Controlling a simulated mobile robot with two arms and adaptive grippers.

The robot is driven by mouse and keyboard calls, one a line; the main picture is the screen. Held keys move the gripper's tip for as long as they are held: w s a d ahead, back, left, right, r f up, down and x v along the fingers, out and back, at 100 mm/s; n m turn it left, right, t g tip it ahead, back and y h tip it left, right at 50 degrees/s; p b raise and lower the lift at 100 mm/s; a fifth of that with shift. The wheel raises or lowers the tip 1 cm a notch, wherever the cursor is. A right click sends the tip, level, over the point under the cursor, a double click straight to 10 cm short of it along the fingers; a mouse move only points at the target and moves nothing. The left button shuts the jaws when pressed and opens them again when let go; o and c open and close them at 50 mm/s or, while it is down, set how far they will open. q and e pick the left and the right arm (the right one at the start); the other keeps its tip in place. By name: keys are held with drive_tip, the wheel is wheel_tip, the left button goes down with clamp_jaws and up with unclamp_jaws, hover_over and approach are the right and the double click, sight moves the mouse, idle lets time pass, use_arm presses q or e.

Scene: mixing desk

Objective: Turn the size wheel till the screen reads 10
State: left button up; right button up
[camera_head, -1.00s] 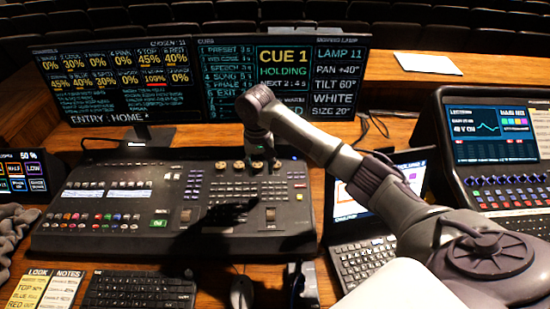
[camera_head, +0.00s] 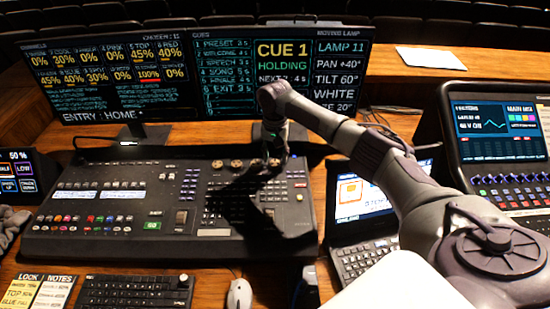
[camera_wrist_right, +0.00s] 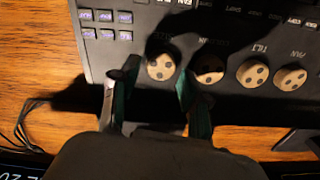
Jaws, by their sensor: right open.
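My right gripper (camera_head: 273,160) is over the back right of the mixing desk (camera_head: 100,240), at the right end of a row of round wheels. In the right wrist view its two fingers (camera_wrist_right: 153,98) are open and apart. The end wheel (camera_wrist_right: 161,67), pale with dark dots, shows between and just beyond the fingertips. Its label is in shadow, and I cannot tell whether the fingers touch it. The lamp screen (camera_head: 341,75) reads LAMP 11, PAN +40°, TILT 60°, WHITE and a size of 20°, its last line partly hidden by my arm. My left gripper is out of view.
In the wrist view, a second wheel (camera_wrist_right: 208,68) sits close to one finger, and the tilt wheel (camera_wrist_right: 252,73) and pan wheel (camera_wrist_right: 290,77) stand further right. A laptop (camera_head: 362,215) stands right of the desk. A keyboard (camera_head: 135,291) and mouse (camera_head: 240,295) lie in front.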

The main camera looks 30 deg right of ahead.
drive_tip(key=shift+f, duration=1.1)
drive_tip(key=c, duration=0.9)
drive_tip(key=shift+o, duration=0.2)
drive_tip(key=shift+r, duration=0.1)
drive_tip(key=shift+n, duration=0.3)
drive_tip(key=shift+n+p, duration=0.9)
drive_tip(key=shift+n, duration=0.3)
drive_tip(key=shift+n+p, duration=0.6)
drive_tip(key=shift+n, duration=1.8)
